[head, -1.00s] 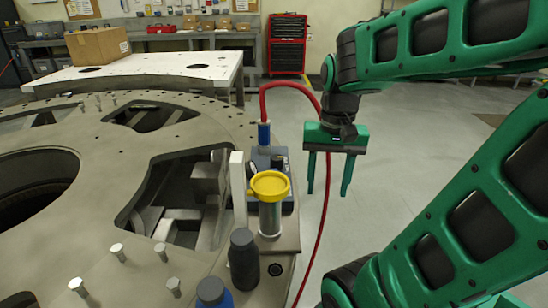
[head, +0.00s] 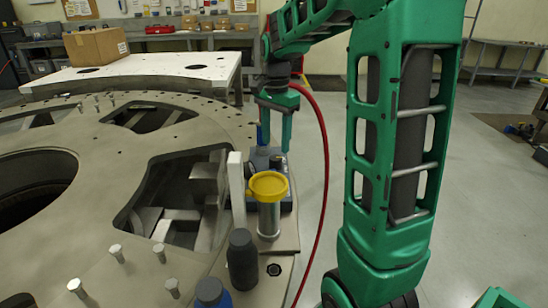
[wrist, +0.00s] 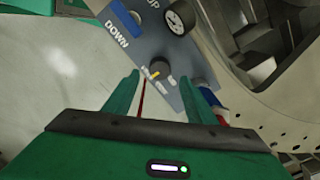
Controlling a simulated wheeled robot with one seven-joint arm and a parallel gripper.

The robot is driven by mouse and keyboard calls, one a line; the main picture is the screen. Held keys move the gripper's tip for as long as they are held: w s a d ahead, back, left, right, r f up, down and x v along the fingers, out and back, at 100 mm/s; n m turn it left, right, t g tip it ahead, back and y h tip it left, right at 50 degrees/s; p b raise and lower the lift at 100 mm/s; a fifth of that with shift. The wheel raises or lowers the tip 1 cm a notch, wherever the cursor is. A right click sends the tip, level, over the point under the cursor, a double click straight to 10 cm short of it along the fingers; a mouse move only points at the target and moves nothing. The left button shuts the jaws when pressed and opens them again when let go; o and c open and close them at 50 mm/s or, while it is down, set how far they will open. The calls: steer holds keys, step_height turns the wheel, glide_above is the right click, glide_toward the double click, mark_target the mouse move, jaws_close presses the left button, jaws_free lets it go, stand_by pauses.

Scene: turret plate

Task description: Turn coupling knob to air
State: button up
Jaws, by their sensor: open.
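In the head view my gripper (head: 275,150) points down over the blue-grey control box (head: 285,202) at the plate's edge. The knob is not discernible there. I cannot read an "air" label.
A round gauge (wrist: 180,17) and "DOWN" and "UP" lettering are on the panel. A yellow-topped cylinder (head: 268,186), a white upright bar (head: 237,190) and a dark bottle (head: 242,260) stand nearby on the turret plate (head: 100,195). A red hose (head: 325,150) loops to the right.

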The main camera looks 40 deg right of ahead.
mark_target(276, 157)
steer(key=shift+f, duration=3.2)
steer(key=c, duration=1)
steer(key=shift+d, duration=0.1)
steer(key=shift+c, duration=0.2)
